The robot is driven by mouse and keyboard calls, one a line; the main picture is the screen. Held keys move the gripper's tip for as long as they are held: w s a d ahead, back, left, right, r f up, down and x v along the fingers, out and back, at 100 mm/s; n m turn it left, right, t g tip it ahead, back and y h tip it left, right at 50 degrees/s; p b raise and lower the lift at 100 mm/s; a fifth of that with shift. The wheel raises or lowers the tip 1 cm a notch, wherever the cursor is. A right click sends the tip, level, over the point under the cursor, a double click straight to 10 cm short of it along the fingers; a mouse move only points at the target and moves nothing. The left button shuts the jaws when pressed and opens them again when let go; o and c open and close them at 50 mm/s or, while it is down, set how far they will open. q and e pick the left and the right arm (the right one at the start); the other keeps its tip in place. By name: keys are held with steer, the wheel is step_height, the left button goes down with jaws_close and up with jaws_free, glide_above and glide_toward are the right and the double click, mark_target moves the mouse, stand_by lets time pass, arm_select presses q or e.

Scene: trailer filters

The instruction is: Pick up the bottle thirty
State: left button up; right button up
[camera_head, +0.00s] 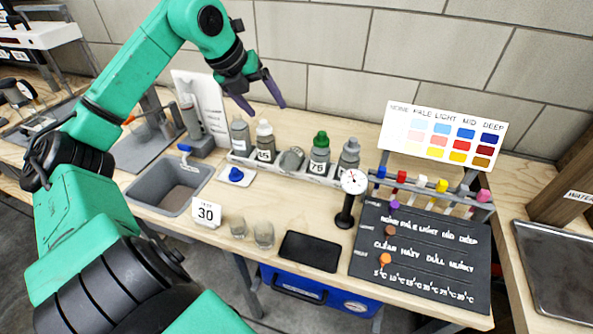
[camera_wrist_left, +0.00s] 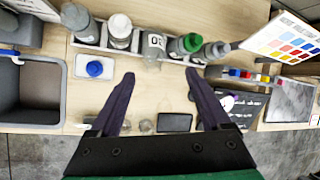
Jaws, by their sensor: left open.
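Several grey bottles stand in a rack along the back of the bench. A white card (camera_head: 205,213) reading 30 stands at the front by the sink. My left gripper (camera_head: 264,106) is open and empty, above and behind the rack in the head view. In the left wrist view its fingers (camera_wrist_left: 160,76) are spread below the middle bottle. My right gripper is not in view.
A white-capped bottle (camera_head: 265,143) and a green-capped bottle (camera_head: 319,156) marked 75 flank the middle one. A dial gauge (camera_head: 353,182), test-tube rack (camera_head: 480,206) and black board (camera_head: 420,257) stand to the right. Two small glasses (camera_head: 263,236) stand in front.

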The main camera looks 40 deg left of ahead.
arm_select(q)
steer(key=b, duration=0.6)
glide_toward(287, 152)
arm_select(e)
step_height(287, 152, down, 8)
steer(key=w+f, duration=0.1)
arm_select(q)
steer(key=p+x, duration=0.6)
steer(key=p, duration=0.1)
steer(key=shift+w+d+f, duration=0.1)
steer(key=shift+d, duration=0.15)
steer(key=shift+w+f+p, duration=0.2)
steer(key=shift+f+p, duration=0.3)
steer(key=shift+f, duration=0.15)
steer(key=p+x, duration=0.1)
steer(key=x, duration=0.4)
steer(key=shift+a, duration=0.2)
steer(key=shift+r, duration=0.1)
steer(key=c, duration=1)
jaws_close()
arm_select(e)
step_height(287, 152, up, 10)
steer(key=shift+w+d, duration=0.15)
arm_select(q)
steer(key=shift+r, duration=0.15)
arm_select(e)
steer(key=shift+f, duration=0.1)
